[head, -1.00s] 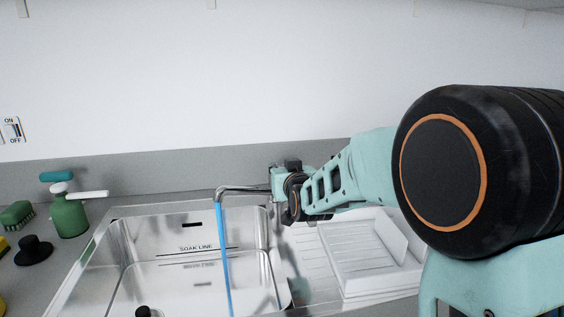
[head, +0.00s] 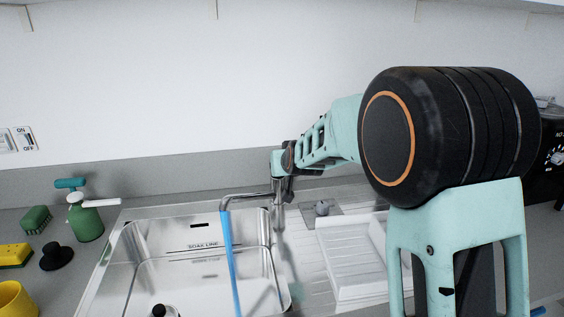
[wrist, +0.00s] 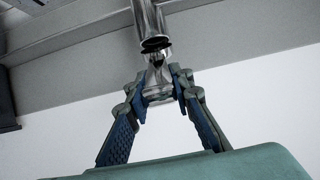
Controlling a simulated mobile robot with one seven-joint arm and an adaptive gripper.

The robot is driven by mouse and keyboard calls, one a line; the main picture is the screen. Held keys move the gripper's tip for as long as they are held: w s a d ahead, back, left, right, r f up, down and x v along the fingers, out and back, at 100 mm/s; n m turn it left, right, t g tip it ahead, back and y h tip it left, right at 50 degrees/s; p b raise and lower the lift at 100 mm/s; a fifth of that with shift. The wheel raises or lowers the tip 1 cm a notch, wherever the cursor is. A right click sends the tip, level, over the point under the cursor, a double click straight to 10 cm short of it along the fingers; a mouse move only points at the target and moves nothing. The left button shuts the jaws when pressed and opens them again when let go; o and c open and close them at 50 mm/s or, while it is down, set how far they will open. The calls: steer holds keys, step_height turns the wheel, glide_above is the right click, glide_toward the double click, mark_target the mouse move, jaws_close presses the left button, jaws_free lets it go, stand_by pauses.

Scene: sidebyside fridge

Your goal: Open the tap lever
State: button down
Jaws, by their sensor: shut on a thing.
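The metal tap (head: 246,196) stands behind the sink, its spout reaching left. A blue stream of water (head: 230,262) runs from the spout end into the sink. My gripper (wrist: 158,92) is shut on the shiny metal tap lever (wrist: 158,76) in the wrist view, with a finger on each side of it. The tap's round metal body (wrist: 150,22) shows just above the lever there. In the head view my gripper (head: 281,186) is at the tap's upright part, and my wrist partly hides the lever.
The steel sink (head: 122,262) has a ribbed drainer and a white tray (head: 345,262) to its right. A green spray bottle (head: 88,222), brush (head: 36,219), black stopper (head: 56,257), yellow sponge (head: 14,255) and yellow cup (head: 14,299) stand on the left. The wall is behind.

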stand_by(0.3)
steer(key=c, duration=1.7)
jaws_free()
steer(key=shift+o, duration=0.2)
steer(key=shift+r, duration=0.1)
steer(key=v, duration=1.2)
